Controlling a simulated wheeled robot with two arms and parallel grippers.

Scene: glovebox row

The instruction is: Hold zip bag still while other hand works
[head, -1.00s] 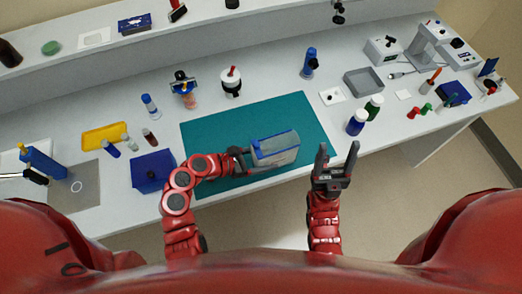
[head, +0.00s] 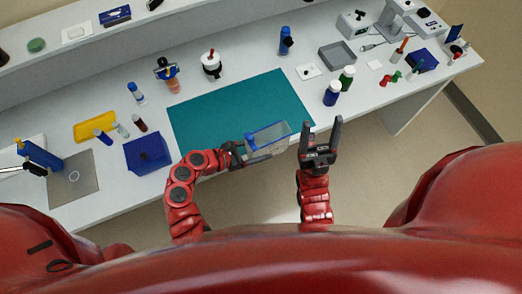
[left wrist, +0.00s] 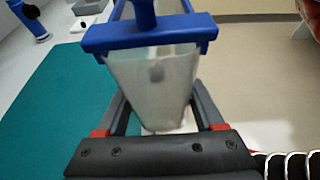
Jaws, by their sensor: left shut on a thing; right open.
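The zip bag (head: 272,145) is a clear, pale pouch with a blue rim around its top. In the head view it is held over the front edge of the bench, by the teal mat. In the left wrist view the bag (left wrist: 155,85) hangs between my fingers, with a blue bar and a blue knob at its top. My left gripper (head: 246,153) is shut on the bag; its fingers (left wrist: 158,115) lie along the bag's sides. My right gripper (head: 321,136) is open and empty, to the right of the bag and apart from it.
The teal mat (head: 225,108) is bare. A blue box (head: 148,153) and a yellow tray (head: 95,127) are at its left. Blue-capped (head: 332,94) and green-capped (head: 346,79) bottles stand at its right. A grey tray (head: 337,56) is behind them.

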